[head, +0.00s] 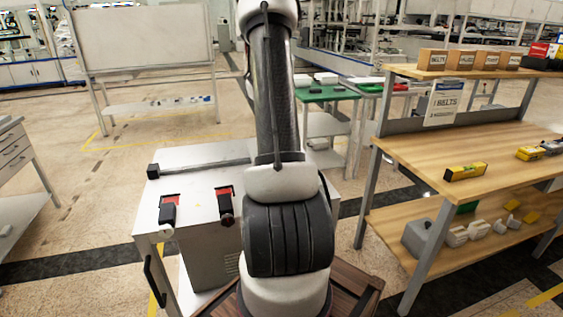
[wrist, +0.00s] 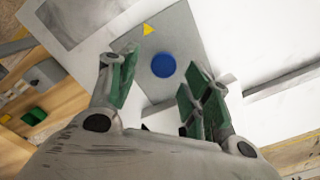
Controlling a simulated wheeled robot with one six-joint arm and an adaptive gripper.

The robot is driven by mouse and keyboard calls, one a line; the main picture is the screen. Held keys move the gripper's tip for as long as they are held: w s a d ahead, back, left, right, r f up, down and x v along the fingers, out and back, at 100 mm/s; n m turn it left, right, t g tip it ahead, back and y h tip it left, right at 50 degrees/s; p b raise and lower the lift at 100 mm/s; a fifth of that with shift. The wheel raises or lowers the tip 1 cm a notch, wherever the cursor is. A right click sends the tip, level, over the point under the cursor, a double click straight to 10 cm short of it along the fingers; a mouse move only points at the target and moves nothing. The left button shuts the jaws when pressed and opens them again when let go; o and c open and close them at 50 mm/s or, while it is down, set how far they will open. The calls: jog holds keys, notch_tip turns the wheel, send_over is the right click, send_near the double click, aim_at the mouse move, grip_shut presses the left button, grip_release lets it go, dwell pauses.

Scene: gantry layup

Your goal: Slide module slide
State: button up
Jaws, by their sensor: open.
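In the wrist view my gripper (wrist: 160,78) is open, with its two green-padded fingers apart and nothing between them. Beyond the fingertips is a grey plate (wrist: 186,35) on a white surface, with a round blue disc (wrist: 163,65) and a small yellow triangle (wrist: 148,29). I cannot tell whether a finger touches the plate. In the head view a dark rail (head: 205,167) lies along the top of a white cabinet (head: 190,190), with a black block (head: 153,171) at its left end. I cannot tell which part is the module slide. My arm hides the cabinet's right side and my gripper.
Two black handles on red bases, left (head: 168,210) and right (head: 225,205), stand on the cabinet's front top edge. A wooden workbench (head: 410,150) with boxes and parts stands at the right. A whiteboard (head: 145,38) stands behind. The floor at left is mostly clear.

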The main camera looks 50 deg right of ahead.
notch_tip(320, 180, up, 10)
dwell(0.3)
dwell(0.5)
